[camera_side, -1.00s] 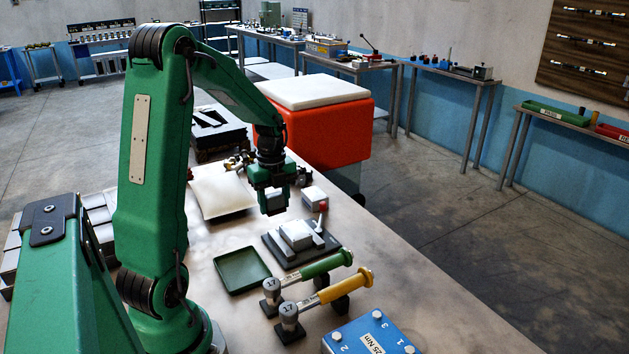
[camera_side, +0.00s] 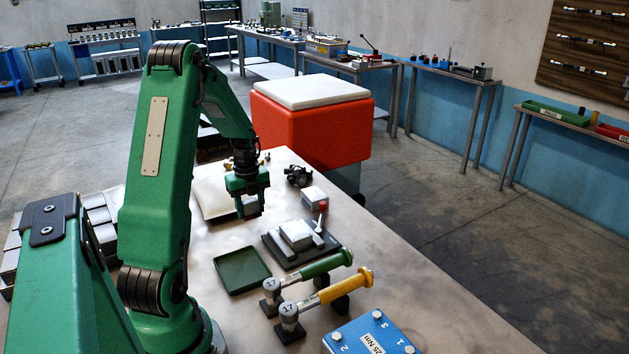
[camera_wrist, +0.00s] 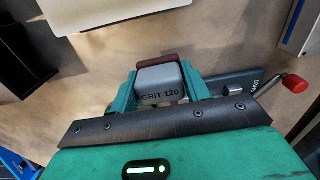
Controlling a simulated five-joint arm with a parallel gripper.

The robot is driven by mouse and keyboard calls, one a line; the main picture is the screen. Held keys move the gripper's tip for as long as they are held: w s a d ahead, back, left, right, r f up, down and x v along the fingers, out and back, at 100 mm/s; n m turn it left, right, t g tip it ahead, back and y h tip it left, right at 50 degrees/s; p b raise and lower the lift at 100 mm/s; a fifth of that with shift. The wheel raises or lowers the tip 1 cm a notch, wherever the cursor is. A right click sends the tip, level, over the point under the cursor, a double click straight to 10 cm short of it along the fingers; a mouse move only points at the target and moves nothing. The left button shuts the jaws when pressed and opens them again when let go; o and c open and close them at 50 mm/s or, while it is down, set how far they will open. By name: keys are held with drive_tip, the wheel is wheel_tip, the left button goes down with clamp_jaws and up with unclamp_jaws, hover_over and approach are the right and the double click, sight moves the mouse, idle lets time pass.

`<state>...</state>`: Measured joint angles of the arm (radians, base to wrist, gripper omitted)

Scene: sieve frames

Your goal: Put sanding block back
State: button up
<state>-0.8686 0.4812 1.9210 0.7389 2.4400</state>
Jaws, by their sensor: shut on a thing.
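The sanding block (camera_wrist: 160,82) is a small light-grey block marked "GRIT 120" with a brown strip along its far edge. My gripper (camera_wrist: 160,90) is shut on it, with one green finger on each side. In the side view my gripper (camera_side: 249,208) holds the block (camera_side: 251,203) near the right edge of a white pad (camera_side: 212,203). I cannot tell how high the block is above the table, and the fingers hide part of it.
A device with a red knob (camera_side: 322,206) stands right of my gripper. A dark fixture bearing a grey block (camera_side: 297,233), a green tray (camera_side: 243,271) and two torque wrenches (camera_side: 322,288) lie nearer the camera. An orange box with a white lid (camera_side: 312,92) stands behind.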

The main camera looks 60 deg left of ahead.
sight(252, 217)
drive_tip(key=shift+f, duration=1.9)
drive_tip(key=shift+f, duration=0.15)
drive_tip(key=o, duration=0.9)
drive_tip(key=shift+o, duration=0.2)
wheel_tip(252, 217, up, 12)
drive_tip(key=shift+r, duration=0.2)
drive_tip(key=shift+d, duration=0.1)
